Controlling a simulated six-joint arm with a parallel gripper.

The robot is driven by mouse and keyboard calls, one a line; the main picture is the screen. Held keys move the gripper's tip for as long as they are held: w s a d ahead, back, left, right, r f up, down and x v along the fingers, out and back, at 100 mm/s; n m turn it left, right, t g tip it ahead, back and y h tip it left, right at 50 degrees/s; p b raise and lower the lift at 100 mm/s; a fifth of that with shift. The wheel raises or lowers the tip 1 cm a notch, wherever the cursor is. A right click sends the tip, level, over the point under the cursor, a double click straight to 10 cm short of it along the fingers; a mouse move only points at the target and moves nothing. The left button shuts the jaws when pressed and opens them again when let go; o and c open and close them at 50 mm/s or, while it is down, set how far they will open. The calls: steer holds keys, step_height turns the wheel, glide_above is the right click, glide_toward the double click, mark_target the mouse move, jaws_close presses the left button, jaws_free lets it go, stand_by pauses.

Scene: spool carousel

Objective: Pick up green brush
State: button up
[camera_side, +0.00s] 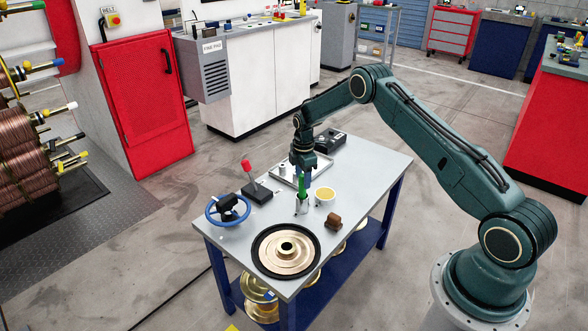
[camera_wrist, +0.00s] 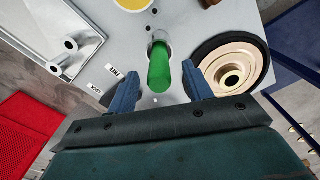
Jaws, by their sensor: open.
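The green brush (camera_side: 301,187) stands upright in a small pale holder (camera_side: 302,207) on the grey table. In the wrist view its green handle (camera_wrist: 158,70) points up toward the camera, with its lower end in the round holder (camera_wrist: 158,40). My gripper (camera_side: 302,172) points down right above the brush. In the wrist view my gripper's two blue fingers (camera_wrist: 160,88) are apart, one on each side of the green handle, and neither visibly touches it. The side view partly hides the top of the handle behind my gripper.
A yellow-filled cup (camera_side: 325,195) stands close right of the brush, with a brown block (camera_side: 333,221) nearby. A black-rimmed gold disc (camera_side: 270,252) lies in front. A grey tray (camera_side: 321,165) lies behind.

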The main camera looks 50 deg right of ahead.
mark_target(302, 193)
steer(key=shift+f, duration=1.5)
steer(key=c, duration=1.1)
